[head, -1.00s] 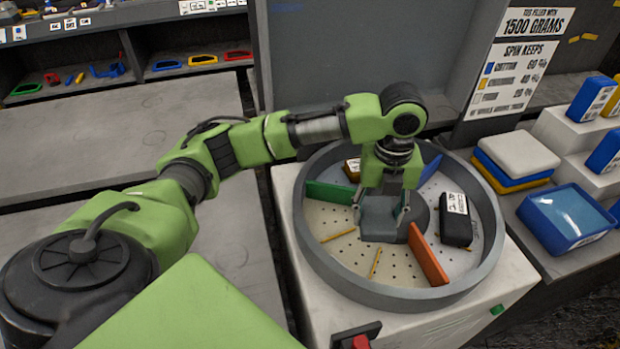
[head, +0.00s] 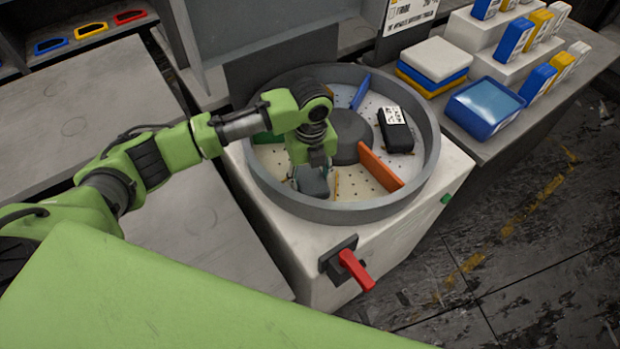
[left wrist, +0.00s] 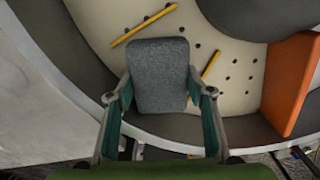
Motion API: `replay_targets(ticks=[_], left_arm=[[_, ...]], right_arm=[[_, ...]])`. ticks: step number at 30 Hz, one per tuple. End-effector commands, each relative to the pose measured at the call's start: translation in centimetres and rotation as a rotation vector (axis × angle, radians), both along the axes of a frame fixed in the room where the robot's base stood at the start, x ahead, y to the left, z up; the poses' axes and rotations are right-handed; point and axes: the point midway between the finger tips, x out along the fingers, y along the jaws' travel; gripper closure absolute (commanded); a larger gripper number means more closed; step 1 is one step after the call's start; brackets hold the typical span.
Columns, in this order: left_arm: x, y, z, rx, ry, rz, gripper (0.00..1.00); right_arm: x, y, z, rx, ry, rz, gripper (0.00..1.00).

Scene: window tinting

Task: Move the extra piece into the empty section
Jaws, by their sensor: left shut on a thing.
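A round grey drum (head: 428,150) has a perforated pale floor split by green (head: 268,137), blue (head: 361,91) and orange (head: 380,167) dividers around a dark hub (head: 350,137). My left gripper (head: 312,172) is shut on a dark grey piece (head: 314,184) in the front-left section, between the green and orange dividers, near the rim. In the left wrist view the grey piece (left wrist: 158,75) sits between both fingers. I cannot tell whether it touches the floor. A black labelled piece (head: 396,130) lies in the right section. My arm hides the back-left section. My right gripper is out of view.
Thin yellow strips (left wrist: 144,25) lie on the drum floor beside the grey piece. A red lever (head: 355,270) sticks out of the white cabinet's front. Stacked pads (head: 440,60), a blue tray (head: 485,107) and several boxes stand at right.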

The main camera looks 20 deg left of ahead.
Motion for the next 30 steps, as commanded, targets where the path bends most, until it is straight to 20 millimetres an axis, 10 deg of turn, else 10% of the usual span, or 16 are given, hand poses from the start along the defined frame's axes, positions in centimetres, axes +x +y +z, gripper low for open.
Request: replay_targets(ticks=[13, 14, 15, 30], left_arm=[[0.0, 0.0, -1.3, 0.001, -0.001, -0.001, 0.76], [0.0, 0.0, -1.2, 0.001, -0.001, -0.001, 0.44], [0.0, 0.0, -1.2, 0.001, -0.001, -0.001, 0.35], [0.2, 0.0, 0.2, -0.001, -0.004, 0.0, 0.35]], right_arm=[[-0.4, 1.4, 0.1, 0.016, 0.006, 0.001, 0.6], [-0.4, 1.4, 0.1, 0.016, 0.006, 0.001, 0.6], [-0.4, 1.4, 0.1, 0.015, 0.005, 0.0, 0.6], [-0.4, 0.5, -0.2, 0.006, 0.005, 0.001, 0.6]])
